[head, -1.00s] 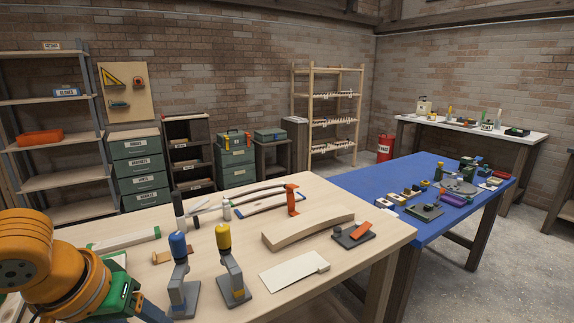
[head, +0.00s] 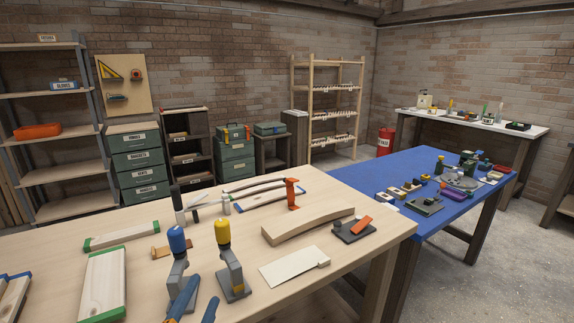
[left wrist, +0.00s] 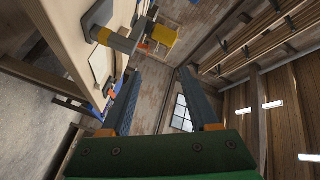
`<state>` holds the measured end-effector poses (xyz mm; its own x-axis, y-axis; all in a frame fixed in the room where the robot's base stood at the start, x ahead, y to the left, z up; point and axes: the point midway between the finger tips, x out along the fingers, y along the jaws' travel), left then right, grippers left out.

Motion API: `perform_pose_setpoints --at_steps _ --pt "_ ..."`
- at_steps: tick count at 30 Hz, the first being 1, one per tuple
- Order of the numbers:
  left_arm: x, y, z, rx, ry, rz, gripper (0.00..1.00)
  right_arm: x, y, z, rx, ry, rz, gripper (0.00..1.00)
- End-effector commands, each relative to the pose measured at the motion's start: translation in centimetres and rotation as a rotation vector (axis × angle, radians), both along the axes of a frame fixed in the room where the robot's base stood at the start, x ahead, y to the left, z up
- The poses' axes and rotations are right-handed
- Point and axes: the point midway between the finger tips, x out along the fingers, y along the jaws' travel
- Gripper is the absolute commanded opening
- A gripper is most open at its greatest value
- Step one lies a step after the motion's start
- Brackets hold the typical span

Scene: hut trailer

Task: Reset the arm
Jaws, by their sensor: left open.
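My left gripper (head: 196,305) shows only its two blue-grey fingers at the bottom edge of the head view. They are spread apart with nothing between them, in front of the blue-topped clamp (head: 177,262) and the yellow-topped clamp (head: 230,262). In the left wrist view the gripper (left wrist: 162,76) is open and empty, and its fingers point toward the brick wall and window. The rest of the left arm is out of the head view. My right gripper is in neither view.
The wooden workbench (head: 150,290) carries boards with green ends (head: 103,283), a curved wooden piece (head: 308,226), a pale flat paddle (head: 295,267) and an orange upright tool (head: 291,194). A blue table (head: 400,170) stands to the right. Bare floor lies at the lower right.

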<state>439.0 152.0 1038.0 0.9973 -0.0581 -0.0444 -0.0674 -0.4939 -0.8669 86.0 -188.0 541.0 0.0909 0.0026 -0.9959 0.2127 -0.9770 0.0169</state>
Motion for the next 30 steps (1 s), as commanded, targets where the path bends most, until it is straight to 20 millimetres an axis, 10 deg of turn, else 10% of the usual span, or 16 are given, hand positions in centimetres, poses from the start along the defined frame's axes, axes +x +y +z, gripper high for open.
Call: perform_pose_setpoints --at_steps 6,14,23,30 --pt "-8.2 2.4 -14.9 -0.446 0.642 0.277 0.61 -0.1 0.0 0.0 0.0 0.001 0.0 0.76" --pt "-20.6 1.6 -22.6 -0.723 1.152 0.592 0.61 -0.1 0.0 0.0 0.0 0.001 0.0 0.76" --pt "-21.3 1.3 -34.4 -0.7 1.242 0.632 0.61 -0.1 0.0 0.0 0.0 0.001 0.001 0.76" --pt "-27.8 2.2 -45.6 -0.656 1.322 0.657 0.61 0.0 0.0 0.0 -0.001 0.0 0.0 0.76"
